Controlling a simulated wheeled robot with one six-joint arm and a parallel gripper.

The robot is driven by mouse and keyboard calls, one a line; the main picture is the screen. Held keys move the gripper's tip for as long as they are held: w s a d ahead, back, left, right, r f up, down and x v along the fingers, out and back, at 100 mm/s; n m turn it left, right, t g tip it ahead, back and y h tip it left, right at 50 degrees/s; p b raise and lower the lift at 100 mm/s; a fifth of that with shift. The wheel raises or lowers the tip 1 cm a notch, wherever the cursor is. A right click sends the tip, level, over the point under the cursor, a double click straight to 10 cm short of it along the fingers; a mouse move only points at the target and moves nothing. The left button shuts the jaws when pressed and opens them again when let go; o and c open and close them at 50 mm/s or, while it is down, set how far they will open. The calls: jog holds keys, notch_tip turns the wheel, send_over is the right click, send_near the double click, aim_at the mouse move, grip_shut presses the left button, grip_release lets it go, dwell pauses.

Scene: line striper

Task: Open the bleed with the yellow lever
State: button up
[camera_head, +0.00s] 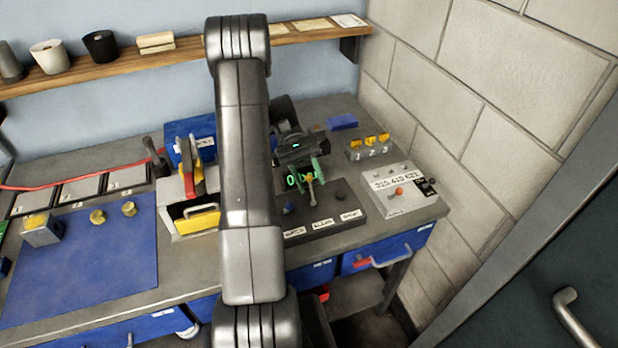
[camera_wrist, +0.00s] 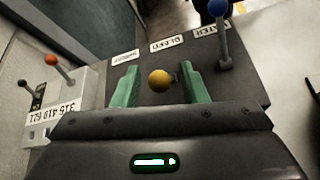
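The yellow lever's round knob (camera_wrist: 159,81) shows between the two green fingers of my gripper (camera_wrist: 161,68) in the wrist view, with a gap on each side. The knob also shows small in the head view (camera_head: 309,177), close to the green fingertips (camera_head: 305,180). My gripper is open. The lever's shaft is mostly hidden in the wrist view. It belongs to a dark panel (camera_head: 329,232) with several white labels. The BLEED label (camera_wrist: 167,45) lies just beyond the yellow knob.
A blue-knobbed lever (camera_wrist: 218,10) stands beside the yellow one, near the WATER label (camera_wrist: 212,29). A grey box with an orange-knobbed switch (camera_head: 398,191) sits to the panel's right, near the block wall.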

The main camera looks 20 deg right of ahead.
jog(key=shift+p+v, duration=0.6)
jog(key=shift+v, duration=3.15)
jog(key=shift+b+x, duration=0.9)
jog(key=shift+b, duration=0.2)
jog(key=p+x, duration=0.1)
jog(key=x, duration=0.4)
jog(key=shift+s+d, duration=0.1)
jog(key=shift+s, duration=0.2)
jog(key=shift+s+f, duration=0.1)
jog(key=shift+s, duration=0.05)
